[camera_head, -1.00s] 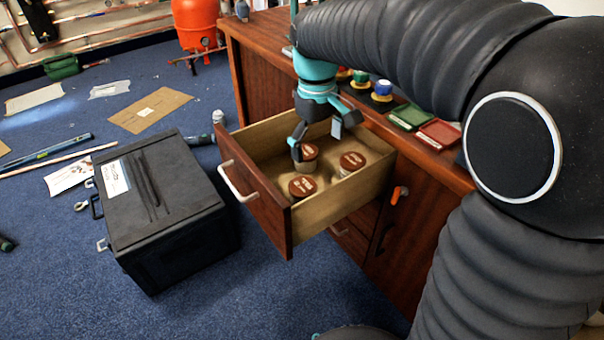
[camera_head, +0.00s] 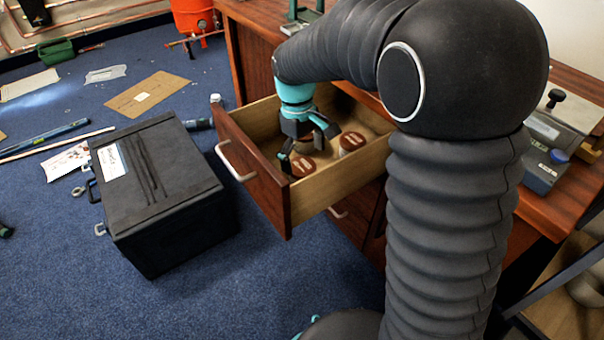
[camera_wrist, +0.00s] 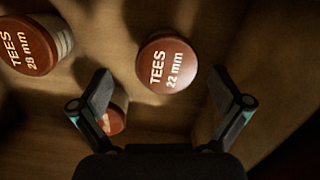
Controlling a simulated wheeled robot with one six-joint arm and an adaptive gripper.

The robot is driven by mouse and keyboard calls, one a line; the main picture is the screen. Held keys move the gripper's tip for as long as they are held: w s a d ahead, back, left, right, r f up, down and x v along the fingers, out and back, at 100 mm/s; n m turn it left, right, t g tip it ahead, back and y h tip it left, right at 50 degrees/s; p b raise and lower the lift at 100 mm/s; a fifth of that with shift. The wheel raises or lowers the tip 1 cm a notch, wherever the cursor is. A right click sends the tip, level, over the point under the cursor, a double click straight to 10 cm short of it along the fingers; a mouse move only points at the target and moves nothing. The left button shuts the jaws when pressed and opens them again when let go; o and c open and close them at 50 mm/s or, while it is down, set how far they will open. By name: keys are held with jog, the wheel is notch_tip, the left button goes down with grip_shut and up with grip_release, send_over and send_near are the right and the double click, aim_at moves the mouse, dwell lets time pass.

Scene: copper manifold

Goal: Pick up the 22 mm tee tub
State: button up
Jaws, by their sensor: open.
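The 22 mm tee tub (camera_wrist: 166,63) has a round red-brown lid reading "TEES 22 mm". In the wrist view it lies ahead of and between my open, empty fingers, apart from them. My gripper (camera_head: 308,150) is down in the open drawer. The tub by the drawer front (camera_head: 303,168) appears to be the 22 mm one, with a finger beside it. The "TEES 28 mm" tub (camera_wrist: 27,46) is at the left in the wrist view. A third tub (camera_wrist: 114,120) is partly hidden by the left finger, its label unreadable.
The wooden drawer (camera_head: 335,190) has walls close around my gripper. Another tub (camera_head: 352,141) stands towards its right side. A black case (camera_head: 165,205) stands on the blue carpet left of the drawer. The workbench (camera_head: 560,190) is at the right.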

aim_at(302, 165)
jog(key=shift+s+a+f+b, duration=0.1)
jog(key=shift+s+f+b, duration=0.1)
jog(key=shift+f, duration=1.1)
jog(key=shift+s+f+b, duration=0.1)
jog(key=shift+s+f, duration=0.1)
jog(key=shift+f, duration=1.1)
jog(key=c, duration=1.7)
jog(key=shift+r, duration=0.15)
